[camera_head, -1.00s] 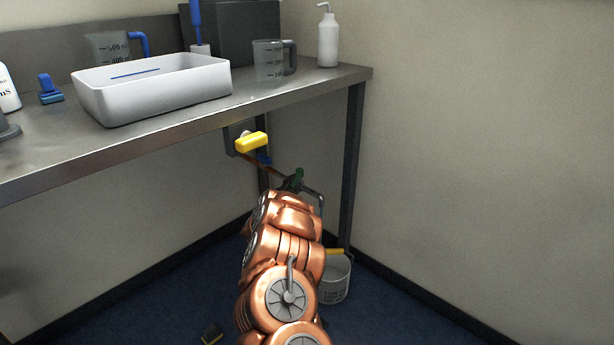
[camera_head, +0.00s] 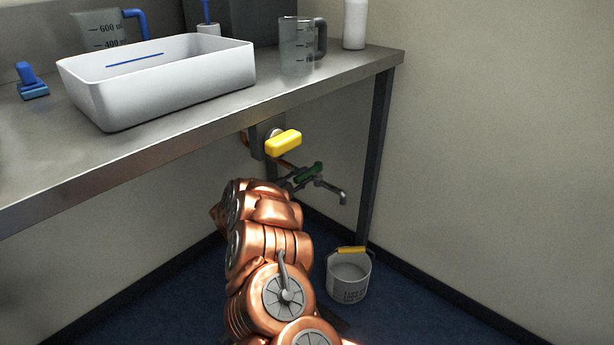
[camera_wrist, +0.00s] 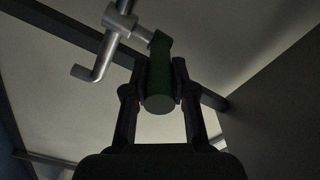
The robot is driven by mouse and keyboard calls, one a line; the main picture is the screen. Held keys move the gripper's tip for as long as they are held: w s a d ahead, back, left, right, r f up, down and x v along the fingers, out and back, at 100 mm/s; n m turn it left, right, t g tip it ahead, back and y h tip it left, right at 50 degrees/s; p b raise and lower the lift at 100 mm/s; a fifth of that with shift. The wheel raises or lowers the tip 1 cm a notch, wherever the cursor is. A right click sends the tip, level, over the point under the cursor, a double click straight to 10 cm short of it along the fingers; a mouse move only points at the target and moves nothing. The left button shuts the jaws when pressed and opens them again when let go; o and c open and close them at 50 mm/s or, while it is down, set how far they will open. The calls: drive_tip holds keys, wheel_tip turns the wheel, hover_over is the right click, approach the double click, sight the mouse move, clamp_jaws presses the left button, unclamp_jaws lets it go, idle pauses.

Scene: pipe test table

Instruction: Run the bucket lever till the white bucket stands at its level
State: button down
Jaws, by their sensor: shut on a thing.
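The white bucket (camera_head: 349,284) with a yellow grip on its handle stands upright on the floor, below the spout of a grey tap (camera_head: 329,187). Marks show on its front; I cannot tell how much water is inside. A green lever (camera_head: 309,172) sits on the tap's pipe under the table. In the wrist view my gripper (camera_wrist: 160,77) is shut on the green lever (camera_wrist: 159,98), with a finger on each side and the lever's round end towards the camera. The tap (camera_wrist: 108,38) shows there behind the lever.
A yellow lever (camera_head: 283,142) sits on a wall valve just left of and above the green one. The steel table (camera_head: 200,115) overhangs both and holds a white basin (camera_head: 180,95) and a measuring jug (camera_head: 297,55). A table leg (camera_head: 376,150) stands behind the bucket.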

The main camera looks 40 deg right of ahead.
drive_tip(key=shift+w+a, duration=0.25)
drive_tip(key=shift+a, duration=0.1)
drive_tip(key=c, duration=1.2)
unclamp_jaws()
drive_tip(key=shift+o, duration=1.3)
drive_tip(key=shift+s+d, duration=0.2)
drive_tip(key=shift+d, duration=0.1)
drive_tip(key=v, duration=1.2)
